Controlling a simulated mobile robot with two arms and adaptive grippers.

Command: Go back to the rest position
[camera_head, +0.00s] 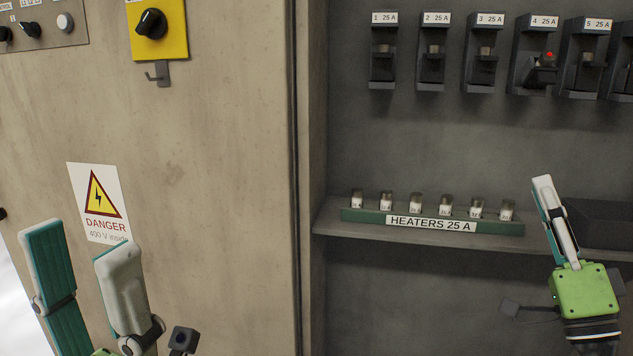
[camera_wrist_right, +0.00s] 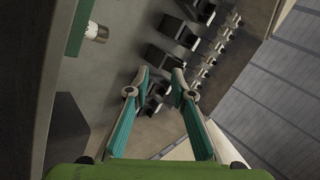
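My left gripper (camera_head: 78,245) is at the lower left of the head view, in front of the beige cabinet door. Its two fingers are apart with nothing between them. My right gripper (camera_head: 543,184) is at the lower right, by the right end of the shelf, with fingers pointing up. The head view shows its fingers nearly edge-on. In the right wrist view its fingertips (camera_wrist_right: 161,74) stand a little apart, with no held object visible. Whether it touches the shelf cannot be told.
Several fuse holders (camera_head: 483,60) hang in the cabinet; number 4 (camera_head: 541,75) looks tilted open with a red spot. Several fuses (camera_head: 415,204) stand in the green HEATERS rack (camera_head: 365,215) on the shelf (camera_head: 335,225). A dark box (camera_head: 600,222) lies right. A yellow switch plate (camera_head: 172,45) is on the door.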

